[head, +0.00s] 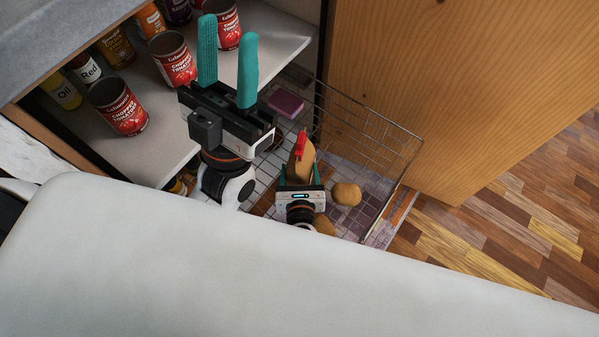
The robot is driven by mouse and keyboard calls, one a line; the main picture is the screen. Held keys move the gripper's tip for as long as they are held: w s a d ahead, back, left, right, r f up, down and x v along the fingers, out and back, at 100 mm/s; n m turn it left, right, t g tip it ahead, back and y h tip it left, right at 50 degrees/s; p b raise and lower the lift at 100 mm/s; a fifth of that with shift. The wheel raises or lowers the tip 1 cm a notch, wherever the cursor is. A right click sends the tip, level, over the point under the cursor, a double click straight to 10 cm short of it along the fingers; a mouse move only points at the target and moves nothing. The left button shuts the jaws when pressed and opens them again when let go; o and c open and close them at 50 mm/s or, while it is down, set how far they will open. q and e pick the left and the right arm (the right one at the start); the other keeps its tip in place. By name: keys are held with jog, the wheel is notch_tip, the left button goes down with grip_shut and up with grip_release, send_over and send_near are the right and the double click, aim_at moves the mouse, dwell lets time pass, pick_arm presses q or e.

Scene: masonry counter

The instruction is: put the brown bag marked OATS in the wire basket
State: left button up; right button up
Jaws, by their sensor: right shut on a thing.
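A brown bag (302,158) with a red clip at its top is held upright in my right gripper (300,176); I cannot read any marking on it. The gripper's teal fingers are shut on the bag's sides. The wire basket (372,127) is a pull-out basket below the shelf, and the bag is over its area; I cannot tell whether it touches the basket floor. My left gripper (228,78) points up, in front of the shelf, with its two teal fingers apart and nothing between them. It hides part of the basket's left side.
Several red tomato cans (119,106), an oil bottle (62,90) and other jars stand on the white shelf (165,130). A pink block (286,103) and a potato (346,194) lie in the basket. A wooden panel (440,90) stands behind it; wood floor (500,230) is clear at right.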

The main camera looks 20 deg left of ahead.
jog(key=o, duration=1.5)
jog(key=shift+f, duration=0.1)
jog(key=shift+o, duration=0.2)
